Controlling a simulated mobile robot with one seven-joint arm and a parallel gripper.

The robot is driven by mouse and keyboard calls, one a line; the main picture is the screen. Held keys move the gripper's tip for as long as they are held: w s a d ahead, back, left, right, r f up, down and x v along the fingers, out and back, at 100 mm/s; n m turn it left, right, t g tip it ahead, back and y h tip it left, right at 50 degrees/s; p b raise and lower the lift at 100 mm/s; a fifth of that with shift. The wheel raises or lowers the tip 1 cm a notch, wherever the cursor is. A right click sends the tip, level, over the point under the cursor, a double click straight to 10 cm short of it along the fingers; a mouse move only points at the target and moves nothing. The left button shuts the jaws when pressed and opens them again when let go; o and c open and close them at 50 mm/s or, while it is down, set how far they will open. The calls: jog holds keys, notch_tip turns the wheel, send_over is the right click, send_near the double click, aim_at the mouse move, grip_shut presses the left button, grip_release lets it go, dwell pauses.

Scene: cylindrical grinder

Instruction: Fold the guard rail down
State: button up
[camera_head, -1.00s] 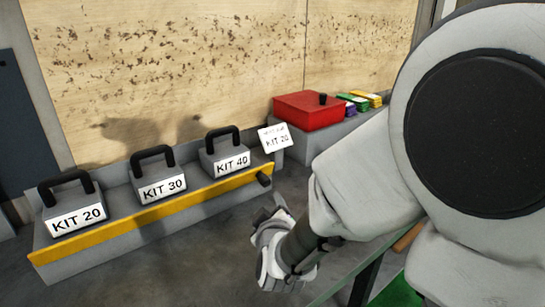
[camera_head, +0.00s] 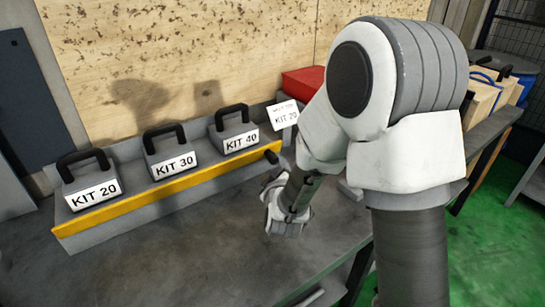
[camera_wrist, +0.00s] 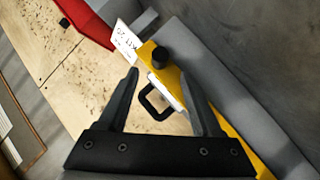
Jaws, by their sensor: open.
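The guard rail (camera_head: 170,190) is a yellow bar along the front of a grey rack, raised in front of the lower part of the kits. A black knob (camera_head: 271,157) sticks out at its right end. The rail (camera_wrist: 184,92) runs diagonally in the wrist view, with the knob (camera_wrist: 160,57) near its upper end. My gripper (camera_head: 271,184) is just in front of and below the knob in the head view. In the wrist view my gripper (camera_wrist: 158,76) is open and empty, its fingertips either side of the line to the knob, apparently short of it.
Kits 20 (camera_head: 93,194), 30 (camera_head: 173,165) and 40 (camera_head: 240,140) with black handles stand behind the rail. A KIT 20 card (camera_head: 284,115) and a red box (camera_head: 302,82) are to the right. The tabletop (camera_head: 190,258) in front is clear.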

aim_at(273, 161)
jog(key=x, duration=0.9)
jog(key=shift+w, duration=0.2)
jog(key=shift+f+b, duration=0.1)
jog(key=shift+b, duration=0.2)
grip_shut()
